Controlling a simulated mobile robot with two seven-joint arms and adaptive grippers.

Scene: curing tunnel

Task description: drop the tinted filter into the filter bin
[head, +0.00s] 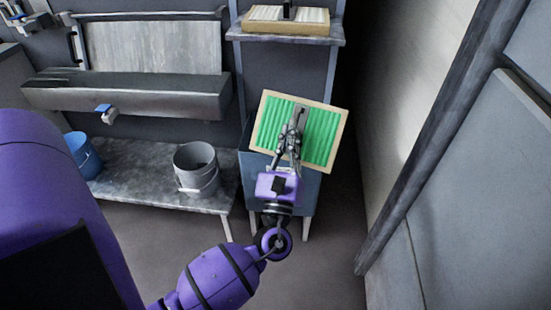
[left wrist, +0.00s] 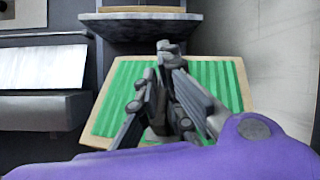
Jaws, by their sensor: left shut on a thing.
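The tinted filter (head: 319,139) is a flat panel with green pleats and a pale wooden frame. My left gripper (head: 298,118) is shut on it near its middle and holds it tilted. In the left wrist view the filter (left wrist: 220,82) spreads behind the fingers of my left gripper (left wrist: 165,65). A blue-grey bin (head: 309,188) on pale legs stands below and behind the filter, which hides its opening. I take it to be the filter bin. My right gripper is in neither view.
A shelf (head: 290,38) above the bin holds a white pleated filter (head: 262,18) with a pale frame. A grey bucket (head: 197,170) and a blue bucket (head: 83,157) stand on a low bench (head: 135,180) at left. A wall and a dark post (head: 440,140) stand at right.

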